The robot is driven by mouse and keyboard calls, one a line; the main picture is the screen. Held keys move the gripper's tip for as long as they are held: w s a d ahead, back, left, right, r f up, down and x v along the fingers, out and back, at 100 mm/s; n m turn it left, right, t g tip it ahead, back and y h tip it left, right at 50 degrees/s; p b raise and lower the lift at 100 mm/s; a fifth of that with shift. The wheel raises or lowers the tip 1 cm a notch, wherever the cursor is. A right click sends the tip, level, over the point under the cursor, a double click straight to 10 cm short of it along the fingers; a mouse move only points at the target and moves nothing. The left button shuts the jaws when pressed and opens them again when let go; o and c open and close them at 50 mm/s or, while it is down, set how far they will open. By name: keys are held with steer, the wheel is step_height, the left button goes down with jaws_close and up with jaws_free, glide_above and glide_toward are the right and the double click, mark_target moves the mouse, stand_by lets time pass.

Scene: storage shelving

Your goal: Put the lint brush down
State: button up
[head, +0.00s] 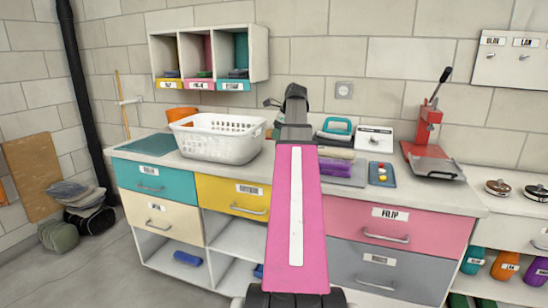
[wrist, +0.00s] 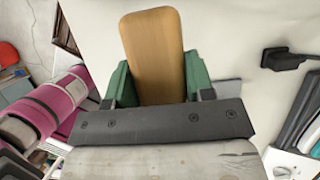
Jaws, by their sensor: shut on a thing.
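In the wrist view, my gripper (wrist: 156,82) has its green fingers closed on the sides of a flat, rounded tan wooden piece, taken to be the lint brush (wrist: 152,45). Its underside and any bristles are hidden. A pale plain surface lies behind it; I cannot tell whether the brush touches it. In the head view my pink arm reaches over the counter (head: 400,191), and its dark wrist hides the fingers and the brush.
A white basket (head: 216,140) stands left of my arm. To the right are stacked items (head: 335,138), a blue tray (head: 382,174) and a red press (head: 427,130). A three-slot wall cubby (head: 259,50) hangs above. Black object (wrist: 290,58) lies right in the wrist view.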

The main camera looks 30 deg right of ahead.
step_height(320, 180, down, 9)
steer(key=shift+f, duration=0.1)
stand_by(0.4)
steer(key=shift+f, duration=0.15)
steer(key=o, duration=0.9)
steer(key=shift+s, duration=0.1)
steer(key=v, duration=1.2)
